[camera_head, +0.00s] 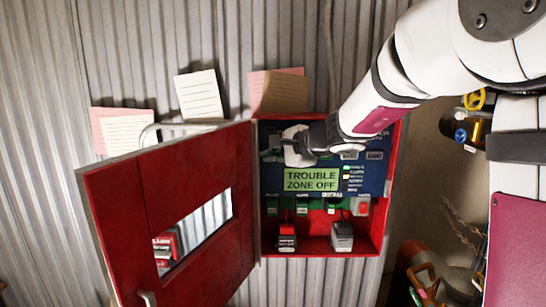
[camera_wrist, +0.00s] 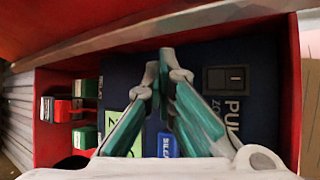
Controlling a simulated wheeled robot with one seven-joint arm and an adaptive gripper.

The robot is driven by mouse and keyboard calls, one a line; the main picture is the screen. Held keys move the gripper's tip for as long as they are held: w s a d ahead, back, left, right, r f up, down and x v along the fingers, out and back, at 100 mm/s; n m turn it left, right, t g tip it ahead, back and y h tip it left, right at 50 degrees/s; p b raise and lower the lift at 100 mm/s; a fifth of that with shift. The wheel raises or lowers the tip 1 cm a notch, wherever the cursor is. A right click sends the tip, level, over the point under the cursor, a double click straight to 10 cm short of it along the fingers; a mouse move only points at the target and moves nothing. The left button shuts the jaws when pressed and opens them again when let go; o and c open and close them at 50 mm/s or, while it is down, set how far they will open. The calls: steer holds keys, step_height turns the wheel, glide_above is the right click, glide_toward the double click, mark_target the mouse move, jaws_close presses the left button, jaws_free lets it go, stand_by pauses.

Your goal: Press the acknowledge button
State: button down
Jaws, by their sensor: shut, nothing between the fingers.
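The alarm panel (camera_head: 375,170) is a blue face inside a red wall cabinet, with a lit display (camera_head: 312,180) reading "TROUBLE ZONE OFF". My gripper (camera_head: 290,147) is in front of the panel's upper left, above the display, and covers part of that area. In the wrist view its fingertips (camera_wrist: 164,62) are together and empty, over the blue face. A blue button (camera_wrist: 168,145) with a partly hidden label beginning "SIL" shows between the fingers. I cannot make out a button marked acknowledge. Whether the fingertips touch the panel cannot be told.
The red cabinet door (camera_head: 165,205) stands open to the left. Green terminal blocks (camera_head: 302,208) and two small boxed devices (camera_head: 342,237) sit below the display. A black rocker switch (camera_wrist: 227,79) is right of the fingers. Pipes and valves (camera_head: 470,120) are at the right.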

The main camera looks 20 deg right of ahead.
steer(key=shift+s+a, duration=0.3)
steer(key=shift+s, duration=0.55)
steer(key=shift+s, duration=0.1)
steer(key=shift+s+a+b, duration=0.2)
steer(key=shift+s+a, duration=0.05)
steer(key=shift+s, duration=0.5)
steer(key=shift+s+a+b, duration=0.15)
steer(key=shift+s+a, duration=0.1)
steer(key=shift+s, duration=0.55)
steer(key=shift+s+a+b, duration=0.2)
steer(key=shift+s+a, duration=0.05)
steer(key=shift+s, duration=0.5)
steer(key=s+a+f+n+g, duration=0.1)
steer(key=s+a+n, duration=0.15)
steer(key=s, duration=0.25)
steer(key=s+a+f+n+g+y, duration=0.1)
steer(key=s+a+n+g, duration=0.1)
steer(key=s+n, duration=0.3)
steer(key=s+a+f+n+g, duration=0.1)
steer(key=s+a+n, duration=0.15)
steer(key=s, duration=0.35)
steer(key=s+d+f+n+g+h, duration=0.1)
steer(key=s+d+f+n+h, duration=0.1)
steer(key=s, duration=0.5)
steer(key=s+d+f+n+g+h, duration=0.2)
steer(key=s+d+n, duration=0.3)
steer(key=s, duration=0.3)
steer(key=shift+d+f+h, duration=0.65)
steer(key=shift+f+h, duration=0.2)
steer(key=shift+h, duration=0.05)
